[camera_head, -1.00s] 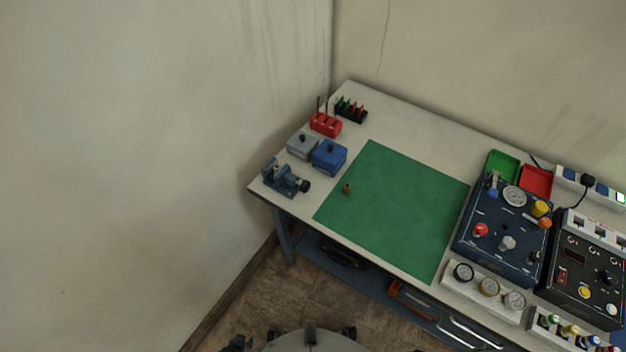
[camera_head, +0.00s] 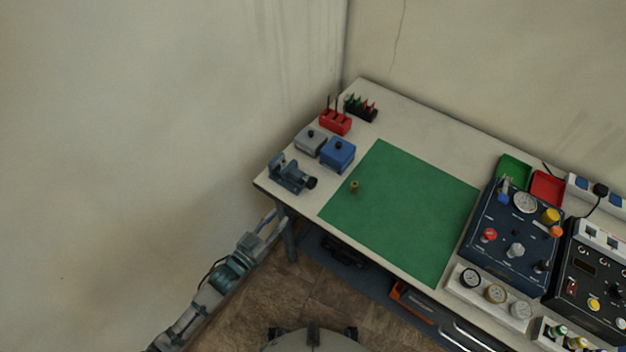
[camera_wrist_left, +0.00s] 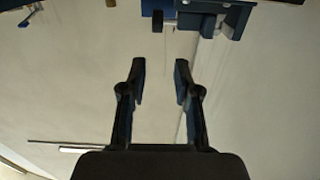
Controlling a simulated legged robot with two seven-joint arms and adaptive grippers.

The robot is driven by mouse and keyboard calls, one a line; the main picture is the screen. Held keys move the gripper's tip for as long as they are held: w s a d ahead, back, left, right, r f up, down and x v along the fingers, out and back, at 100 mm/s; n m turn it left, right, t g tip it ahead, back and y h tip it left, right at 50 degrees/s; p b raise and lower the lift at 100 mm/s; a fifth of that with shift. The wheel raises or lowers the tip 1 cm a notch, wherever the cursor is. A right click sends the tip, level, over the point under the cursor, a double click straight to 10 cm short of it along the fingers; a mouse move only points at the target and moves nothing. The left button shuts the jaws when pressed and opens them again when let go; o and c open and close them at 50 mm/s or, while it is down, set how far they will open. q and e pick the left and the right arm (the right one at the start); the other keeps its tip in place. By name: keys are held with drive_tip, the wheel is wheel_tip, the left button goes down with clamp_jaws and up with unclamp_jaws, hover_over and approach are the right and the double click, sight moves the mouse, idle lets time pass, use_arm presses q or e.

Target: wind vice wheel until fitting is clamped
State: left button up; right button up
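The blue vice (camera_head: 287,172) stands at the left front corner of the bench, with its dark wheel (camera_head: 311,183) on its right side. A small brass fitting (camera_head: 354,188) stands on the green mat (camera_head: 410,215), apart from the vice. My left gripper (camera_head: 277,216) is below the bench's left front corner in the head view, partly hard to make out. In the left wrist view my left gripper (camera_wrist_left: 160,68) is open and empty. Blue parts that look like the vice (camera_wrist_left: 215,12) show at that view's top edge, beyond the fingertips. My right gripper is not in view.
A grey box (camera_head: 310,141), a blue box (camera_head: 338,154) and a red holder (camera_head: 335,122) stand behind the vice. A dark blue gauge panel (camera_head: 512,235) stands on the right. The wall is close to the bench's left end.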

sight(310, 182)
use_arm(q)
drive_tip(key=x, duration=1.1)
drive_tip(key=r+x, duration=0.1)
drive_tip(key=x, duration=0.4)
drive_tip(key=shift+d, duration=0.4)
drive_tip(key=shift+w+d, duration=0.1)
drive_tip(key=shift+w, duration=0.25)
drive_tip(key=shift+d, duration=0.1)
clamp_jaws()
